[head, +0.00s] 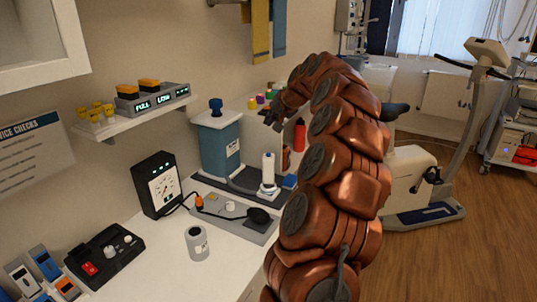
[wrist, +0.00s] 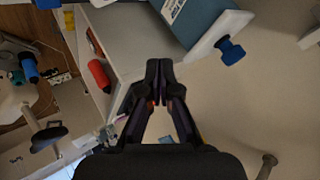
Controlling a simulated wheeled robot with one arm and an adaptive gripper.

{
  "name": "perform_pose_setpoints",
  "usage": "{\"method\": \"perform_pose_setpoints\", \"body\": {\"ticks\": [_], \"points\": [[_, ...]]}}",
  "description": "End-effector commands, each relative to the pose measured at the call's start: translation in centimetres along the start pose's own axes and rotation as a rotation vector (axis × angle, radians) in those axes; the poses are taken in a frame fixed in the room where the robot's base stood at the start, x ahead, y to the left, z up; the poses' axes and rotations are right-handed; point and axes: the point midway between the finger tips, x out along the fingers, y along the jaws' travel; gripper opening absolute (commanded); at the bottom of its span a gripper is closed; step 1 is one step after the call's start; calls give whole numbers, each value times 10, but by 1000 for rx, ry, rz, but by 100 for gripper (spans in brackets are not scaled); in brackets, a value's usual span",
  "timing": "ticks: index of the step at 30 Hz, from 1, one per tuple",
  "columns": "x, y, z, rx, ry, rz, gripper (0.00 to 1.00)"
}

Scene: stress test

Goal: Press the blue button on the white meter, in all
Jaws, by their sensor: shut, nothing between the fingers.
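No white meter with a blue button shows clearly. In the head view, a small blue block (head: 290,181) sits beside the white bottle (head: 268,168) on the counter; whether it is a button I cannot tell. A blue-grey unit (head: 220,148) with a white top carries a blue knob (head: 215,105), which also shows in the wrist view (wrist: 231,51). My gripper (head: 274,121) is up to the right of that unit, partly hidden by my arm. In the wrist view my gripper (wrist: 159,68) is shut and empty, apart from the knob.
A shelf (head: 135,119) with a display is above. A red bottle (head: 300,134) stands behind my gripper.

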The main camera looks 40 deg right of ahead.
Motion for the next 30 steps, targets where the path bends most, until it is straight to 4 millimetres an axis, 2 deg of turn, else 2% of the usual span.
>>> {"method": "perform_pose_setpoints", "body": {"ticks": [11, 30], "points": [[9, 6, 7, 0, -2, 0, 0], [58, 42, 43, -1, -1, 0, 0]]}}
